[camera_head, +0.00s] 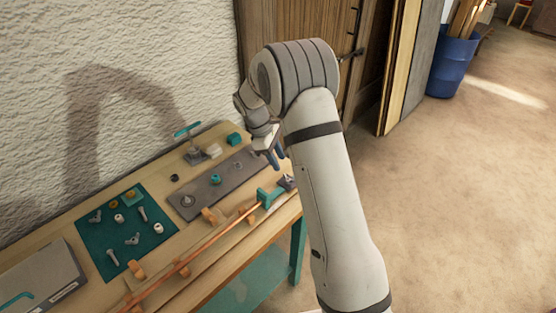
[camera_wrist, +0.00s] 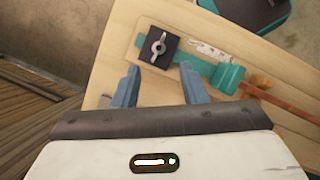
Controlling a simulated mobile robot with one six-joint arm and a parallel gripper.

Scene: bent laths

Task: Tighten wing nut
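A silver wing nut (camera_wrist: 158,46) sits on a dark square plate (camera_wrist: 166,58) at the table's end in the wrist view. A teal clamp-like fitting (camera_wrist: 222,76) lies beside the plate. In the head view the dark plate (camera_head: 287,182) shows small at the near right table corner, next to the teal fitting (camera_head: 268,197); the wing nut is too small to make out there. My gripper (camera_wrist: 160,76) is open, its two blue fingers apart with nothing between them. The plate lies just beyond the fingertips in the wrist view. In the head view my gripper (camera_head: 275,155) hangs above the table near that corner.
A long orange-brown lath (camera_head: 205,245) runs along the table's front through wooden blocks. A teal mat (camera_head: 103,256) holds several small fasteners. The textured wall is close behind the table.

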